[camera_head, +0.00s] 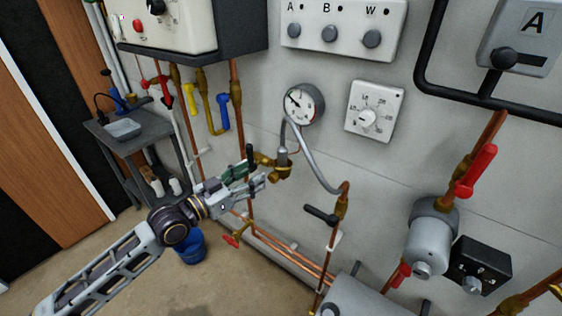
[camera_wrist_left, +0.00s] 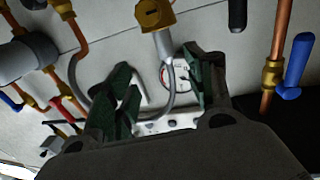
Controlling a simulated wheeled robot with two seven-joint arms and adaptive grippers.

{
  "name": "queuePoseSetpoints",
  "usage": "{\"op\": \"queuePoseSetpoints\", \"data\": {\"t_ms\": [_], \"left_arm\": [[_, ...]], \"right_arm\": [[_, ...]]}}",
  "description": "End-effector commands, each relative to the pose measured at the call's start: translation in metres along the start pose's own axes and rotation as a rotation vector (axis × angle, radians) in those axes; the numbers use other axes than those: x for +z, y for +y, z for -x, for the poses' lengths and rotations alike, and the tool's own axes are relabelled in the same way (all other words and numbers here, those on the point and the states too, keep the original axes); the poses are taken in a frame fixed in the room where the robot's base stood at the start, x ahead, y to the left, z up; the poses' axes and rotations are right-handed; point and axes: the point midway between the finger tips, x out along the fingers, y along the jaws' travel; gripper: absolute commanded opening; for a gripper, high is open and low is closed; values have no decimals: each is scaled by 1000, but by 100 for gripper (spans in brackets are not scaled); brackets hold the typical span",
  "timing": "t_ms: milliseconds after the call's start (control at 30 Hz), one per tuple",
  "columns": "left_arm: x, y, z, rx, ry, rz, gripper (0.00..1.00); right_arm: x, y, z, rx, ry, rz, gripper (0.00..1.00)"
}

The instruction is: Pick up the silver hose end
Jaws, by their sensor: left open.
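The silver hose end (camera_head: 282,157) is a grey collar at the brass valve (camera_head: 280,172), below the round gauge. From it a silver hose (camera_head: 309,160) arches up and then down to a copper pipe at the right. My left gripper (camera_head: 256,176) is open just left of the brass valve, with nothing in its jaws. In the left wrist view, the hose end (camera_wrist_left: 164,43) shows beyond the gap between the green-padded fingers (camera_wrist_left: 160,80), just under a brass fitting (camera_wrist_left: 156,14). Contact cannot be told. My right gripper is not in view.
A pressure gauge (camera_head: 304,104) and a dial box (camera_head: 376,111) are on the wall above. A black-handled valve (camera_head: 320,215) stands on the pipe to the right. A blue bucket (camera_head: 190,246) is on the floor, and a grey trolley (camera_head: 122,148) stands at the left.

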Motion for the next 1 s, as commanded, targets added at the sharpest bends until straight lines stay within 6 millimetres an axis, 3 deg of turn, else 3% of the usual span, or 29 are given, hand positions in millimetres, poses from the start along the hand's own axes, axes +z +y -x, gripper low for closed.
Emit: {"op": "queuePoseSetpoints", "data": {"t_ms": [467,733,1000], "left_arm": [[0,-1,-5,-2,1,0,54],[-1,-1,-22,-2,2,0,54],[0,-2,-43,-2,1,0,54]], "right_arm": [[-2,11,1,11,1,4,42],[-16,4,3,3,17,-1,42],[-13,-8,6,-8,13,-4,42]]}}
